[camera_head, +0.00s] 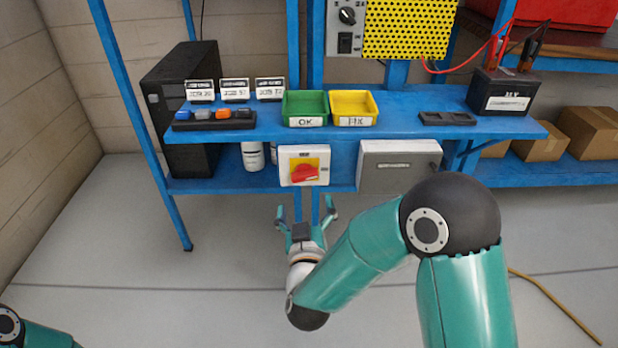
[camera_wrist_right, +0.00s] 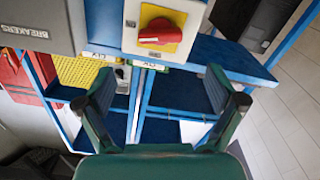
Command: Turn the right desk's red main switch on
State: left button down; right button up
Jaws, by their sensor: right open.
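The red main switch (camera_head: 305,173) is a rotary handle on a yellow plate in a white box (camera_head: 290,163), fixed to the front of the blue desk. Its handle lies nearly horizontal, slightly tilted. In the right wrist view the red switch (camera_wrist_right: 160,32) shows at the top centre, beyond the fingers. My right gripper (camera_head: 306,212) is open and empty, just below the switch box in the head view and apart from it. Its two spread fingers also show in the right wrist view (camera_wrist_right: 160,88). Only a piece of my left arm shows at the lower left; its gripper is out of view.
A grey breaker box (camera_head: 398,172) sits right of the switch box. The desk top (camera_head: 400,128) holds a green bin (camera_head: 305,105), a yellow bin (camera_head: 353,104) and a black battery (camera_head: 502,95). A yellow cable (camera_head: 555,302) lies on the floor, right. Floor before the desk is clear.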

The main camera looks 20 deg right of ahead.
aim_at(305, 178)
jog(key=x, duration=1)
jog(key=shift+f+b, duration=0.1)
jog(key=shift+b, duration=0.2)
jog(key=c, duration=1.1)
jog(key=m+b, duration=0.1)
jog(key=b, duration=0.1)
jog(key=shift+f+m+b, duration=0.25)
jog(key=shift+m+b, duration=0.1)
jog(key=shift+m, duration=0.05)
jog(key=shift+c, duration=0.2)
jog(key=shift+r+m+b, duration=0.15)
jog(key=shift+m+b, duration=0.3)
jog(key=shift+m, duration=0.15)
jog(key=shift+r, duration=0.1)
jog(key=o, duration=1.1)
jog(key=shift+o, duration=0.2)
